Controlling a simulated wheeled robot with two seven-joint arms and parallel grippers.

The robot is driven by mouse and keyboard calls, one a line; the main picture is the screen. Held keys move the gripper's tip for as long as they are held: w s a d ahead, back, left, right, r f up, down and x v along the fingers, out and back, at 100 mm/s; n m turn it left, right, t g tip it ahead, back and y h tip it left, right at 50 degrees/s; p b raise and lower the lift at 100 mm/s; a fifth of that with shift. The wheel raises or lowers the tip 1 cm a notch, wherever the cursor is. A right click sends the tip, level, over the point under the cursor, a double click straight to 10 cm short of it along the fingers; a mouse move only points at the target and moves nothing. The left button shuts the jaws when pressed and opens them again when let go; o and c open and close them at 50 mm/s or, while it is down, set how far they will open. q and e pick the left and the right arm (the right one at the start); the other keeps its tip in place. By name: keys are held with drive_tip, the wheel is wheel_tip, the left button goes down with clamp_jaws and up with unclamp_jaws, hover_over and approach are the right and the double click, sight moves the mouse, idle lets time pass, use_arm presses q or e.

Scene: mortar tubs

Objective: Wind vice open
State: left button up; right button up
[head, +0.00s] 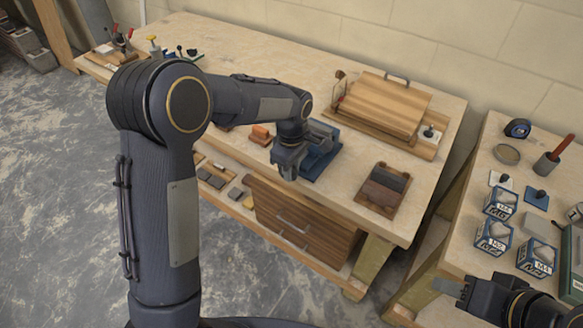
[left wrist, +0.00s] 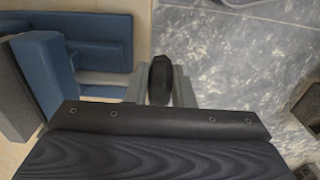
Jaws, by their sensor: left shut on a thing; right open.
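The blue vice (head: 322,150) sits at the front edge of the wooden workbench, partly hidden behind my left gripper. In the left wrist view the vice (left wrist: 90,42) is at the upper left, with a grey metal bar running from it toward my fingers. My left gripper (head: 287,168) is shut on a black handle knob (left wrist: 160,78) at the vice's front, just beyond the bench edge. The left wrist view shows its fingers (left wrist: 160,88) on both sides of the knob. My right gripper (head: 447,287) is open and empty at the lower right, near the second bench.
On the workbench (head: 240,50) are an orange block (head: 261,133), a tray of dark blocks (head: 384,188) and a wooden board with a handle (head: 388,103). Drawers (head: 290,222) sit below. The right bench holds labelled boxes (head: 494,236), a tape measure (head: 518,128) and small tools.

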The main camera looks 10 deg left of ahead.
use_arm(q)
drive_tip(key=shift+a+r, duration=0.1)
clamp_jaws()
